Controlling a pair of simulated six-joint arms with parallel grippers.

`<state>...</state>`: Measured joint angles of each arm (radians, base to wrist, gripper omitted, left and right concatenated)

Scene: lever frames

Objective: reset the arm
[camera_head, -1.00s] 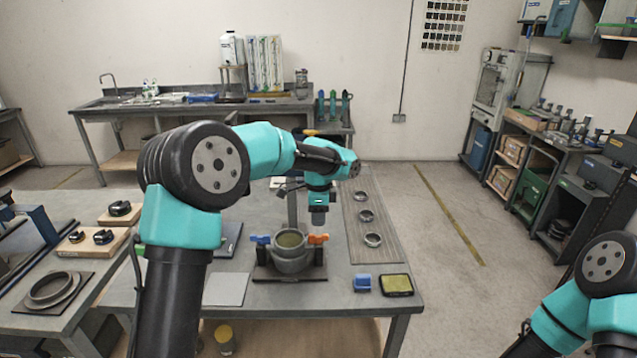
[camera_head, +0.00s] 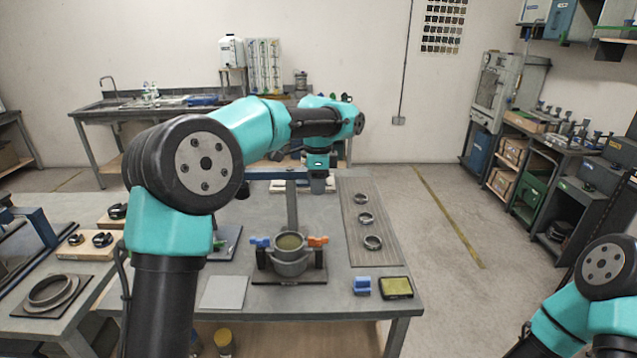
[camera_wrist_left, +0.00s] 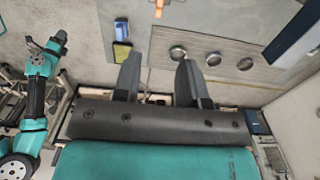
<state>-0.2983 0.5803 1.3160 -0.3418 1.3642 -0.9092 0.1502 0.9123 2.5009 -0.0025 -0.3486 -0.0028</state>
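My left arm reaches over the workbench in the head view, and its gripper (camera_head: 318,186) hangs above the back part of the bench, beyond the grey pot. In the left wrist view the two fingers of the left gripper (camera_wrist_left: 158,80) stand apart with nothing between them. The grey round pot (camera_head: 290,262) sits on a dark base, with a blue lever (camera_head: 260,241) on its left and an orange lever (camera_head: 318,241) on its right. My right arm shows at the lower right of the head view, but its gripper is out of that view.
A board (camera_head: 368,225) with three metal rings lies on the bench's right side. A blue block (camera_head: 362,286) and a yellow-topped pad (camera_head: 397,286) lie near the front right. A pale flat plate (camera_head: 224,292) lies at the front left. Open floor lies to the right.

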